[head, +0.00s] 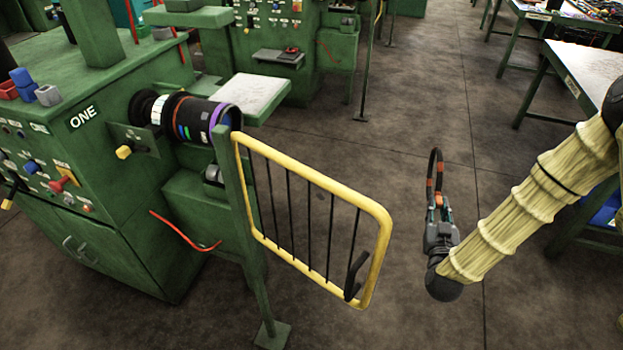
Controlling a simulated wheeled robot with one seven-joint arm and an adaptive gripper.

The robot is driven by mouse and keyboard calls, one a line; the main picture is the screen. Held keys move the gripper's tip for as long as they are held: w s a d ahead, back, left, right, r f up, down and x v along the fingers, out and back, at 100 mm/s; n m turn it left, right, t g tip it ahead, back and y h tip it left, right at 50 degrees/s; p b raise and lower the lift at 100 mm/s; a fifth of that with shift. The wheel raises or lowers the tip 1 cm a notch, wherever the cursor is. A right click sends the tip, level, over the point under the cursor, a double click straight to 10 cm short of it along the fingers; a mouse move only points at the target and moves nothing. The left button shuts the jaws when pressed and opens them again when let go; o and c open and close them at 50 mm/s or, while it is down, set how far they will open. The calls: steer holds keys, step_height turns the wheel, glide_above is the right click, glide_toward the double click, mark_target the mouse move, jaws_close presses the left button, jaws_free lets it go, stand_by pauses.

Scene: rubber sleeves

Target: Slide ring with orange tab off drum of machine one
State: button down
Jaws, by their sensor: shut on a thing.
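Green machine one (85,118), marked ONE, stands at the left. Its dark drum (205,120) points right and carries several rings or bands, with white, orange-red, green, blue and purple marks. My gripper (438,208) is at the right, well apart from the drum, above the open floor. It is shut on a thin black ring (437,160) with orange patches, which stands upright and is seen nearly edge-on. The fingers hide the ring's lower part. I cannot tell which orange patch is a tab and which is part of the gripper.
A yellow barred gate (378,250) on a green post (243,220) stands between the drum and my gripper. A pale-topped green table (252,95) is behind the drum. More machines and benches (590,70) stand at the back and right. The middle floor is clear.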

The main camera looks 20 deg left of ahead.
steer(key=a+r+n+g+y+b, duration=0.2)
steer(key=a+n+g+y+b, duration=0.2)
steer(key=a+n+y+b, duration=0.3)
steer(key=a+r+n+g+y+b, duration=0.2)
steer(key=a+n+g+y+b, duration=0.2)
steer(key=a+n+b, duration=1)
steer(key=a+n+y, duration=0.3)
steer(key=a+n, duration=0.3)
steer(key=a, duration=0.5)
steer(key=shift+a+n, duration=0.3)
steer(key=shift+n, duration=0.1)
